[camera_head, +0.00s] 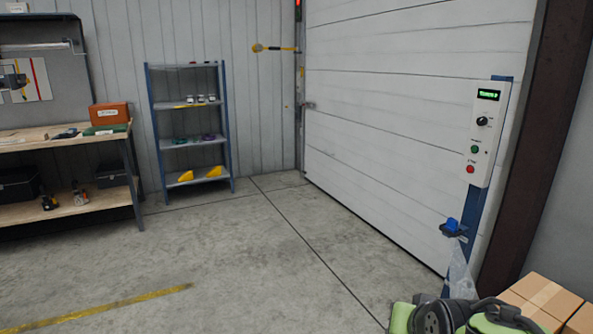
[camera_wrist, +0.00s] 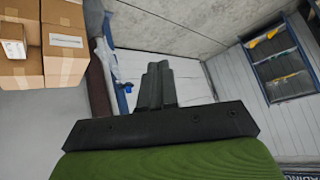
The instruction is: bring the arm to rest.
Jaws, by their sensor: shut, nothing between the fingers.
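In the wrist view my gripper (camera_wrist: 157,84) shows at the middle, its two dark fingers together with nothing between them. Past the fingers lie the pale roller door and the grey floor, well apart from them. In the head view part of my green and dark arm (camera_head: 460,315) shows at the bottom right, in front of cardboard boxes. The fingers do not show clearly in the head view.
Cardboard boxes (camera_head: 545,298) stand close to my arm at the bottom right. Behind is a blue post with a control panel (camera_head: 487,135) beside the roller door (camera_head: 390,110). A blue shelf (camera_head: 190,143) and a workbench (camera_head: 60,137) stand at left. The middle floor is clear.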

